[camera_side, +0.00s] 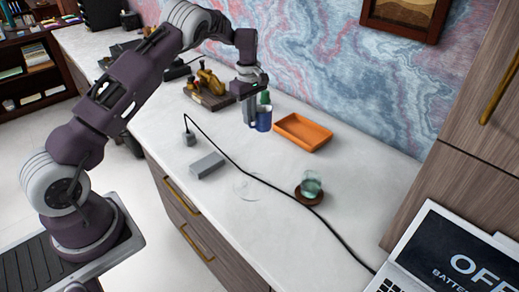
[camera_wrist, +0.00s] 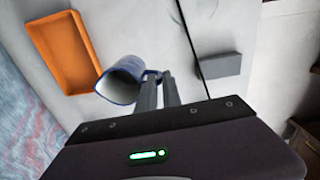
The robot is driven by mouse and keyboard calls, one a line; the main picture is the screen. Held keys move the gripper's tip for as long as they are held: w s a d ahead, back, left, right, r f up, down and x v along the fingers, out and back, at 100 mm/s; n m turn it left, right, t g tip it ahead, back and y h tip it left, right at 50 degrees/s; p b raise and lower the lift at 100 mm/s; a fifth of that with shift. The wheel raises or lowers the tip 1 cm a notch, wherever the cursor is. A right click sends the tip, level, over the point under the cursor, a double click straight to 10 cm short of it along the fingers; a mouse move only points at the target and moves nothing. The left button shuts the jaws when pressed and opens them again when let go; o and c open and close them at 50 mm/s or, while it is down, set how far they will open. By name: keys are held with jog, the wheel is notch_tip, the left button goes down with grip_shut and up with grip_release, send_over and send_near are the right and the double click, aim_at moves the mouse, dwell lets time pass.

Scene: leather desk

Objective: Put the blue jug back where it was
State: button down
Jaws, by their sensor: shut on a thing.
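The blue jug (camera_side: 263,121) is near the back of the white desk in the side view, just left of the orange tray (camera_side: 304,131). My gripper (camera_side: 250,108) points down at the jug's left side. In the wrist view my gripper (camera_wrist: 159,92) is shut on the handle of the blue jug (camera_wrist: 121,82), whose open mouth shows a pale inside. I cannot tell whether the jug's base touches the desk. A green object (camera_side: 265,98) shows just above or behind the jug, partly hidden.
A grey block (camera_side: 207,165) and a black cable (camera_side: 250,174) lie in front. A faint clear ring-like mark (camera_side: 250,187) is on the desk. A greenish glass (camera_side: 311,184) sits on a brown coaster (camera_side: 309,198). A hand plane (camera_side: 209,84) stands behind left; a laptop (camera_side: 455,255) is at right.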

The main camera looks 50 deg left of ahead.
jog(key=shift+n, duration=0.8)
jog(key=f, duration=0.9)
jog(key=shift+s+a+f, duration=0.25)
jog(key=shift+s+a, duration=0.05)
jog(key=c, duration=1.5)
grip_release()
jog(key=shift+f, duration=0.1)
